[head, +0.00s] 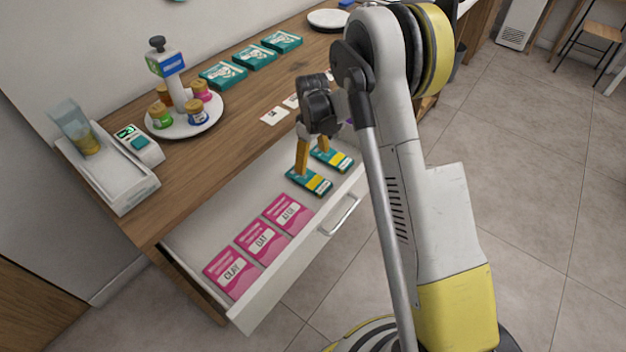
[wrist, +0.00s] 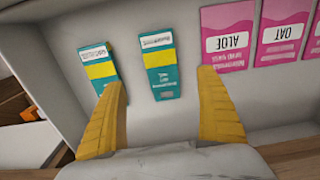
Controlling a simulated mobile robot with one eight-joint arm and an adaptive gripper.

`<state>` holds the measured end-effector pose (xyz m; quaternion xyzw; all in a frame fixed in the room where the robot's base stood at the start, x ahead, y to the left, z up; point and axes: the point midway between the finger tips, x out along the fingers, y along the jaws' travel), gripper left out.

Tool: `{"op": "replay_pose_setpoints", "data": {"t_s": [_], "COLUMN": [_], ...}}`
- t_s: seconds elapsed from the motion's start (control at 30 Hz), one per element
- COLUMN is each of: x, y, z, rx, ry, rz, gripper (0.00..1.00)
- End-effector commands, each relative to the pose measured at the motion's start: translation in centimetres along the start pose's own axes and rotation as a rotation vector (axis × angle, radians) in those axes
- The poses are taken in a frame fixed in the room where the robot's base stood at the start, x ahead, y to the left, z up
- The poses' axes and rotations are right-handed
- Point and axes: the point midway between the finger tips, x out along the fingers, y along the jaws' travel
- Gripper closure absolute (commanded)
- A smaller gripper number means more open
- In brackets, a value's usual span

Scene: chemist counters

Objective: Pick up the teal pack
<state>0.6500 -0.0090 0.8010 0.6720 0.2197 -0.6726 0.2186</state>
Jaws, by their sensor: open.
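Two teal packs with yellow bands lie flat in the open drawer. The nearer teal pack (head: 309,181) is in the middle of the wrist view (wrist: 161,83), between the fingers as seen there. The other teal pack (head: 334,159) is at the left in the wrist view (wrist: 96,60), close to the left fingertip. My gripper (head: 311,161) is open and empty, pointing down over the drawer; its fingers also show in the wrist view (wrist: 162,82). I cannot tell the exact height of the fingertips above the packs.
Several pink packs (head: 263,242) lie in the same drawer (head: 215,219), beside the teal ones. The drawer's front wall is close to the packs.

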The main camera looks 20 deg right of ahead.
Motion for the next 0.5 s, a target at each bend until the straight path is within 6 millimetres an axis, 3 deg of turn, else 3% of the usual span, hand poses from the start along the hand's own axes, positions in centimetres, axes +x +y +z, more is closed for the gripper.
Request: {"op": "replay_pose_setpoints", "data": {"t_s": [0.23, 0.5], "x": [4.2, 6.8], "y": [0.0, -0.1], "z": [0.0, 0.0], "rx": [0.001, 0.001], "ry": [0.001, 0.001], "rz": [0.0, 0.001], "gripper": [0.15, 0.15]}}
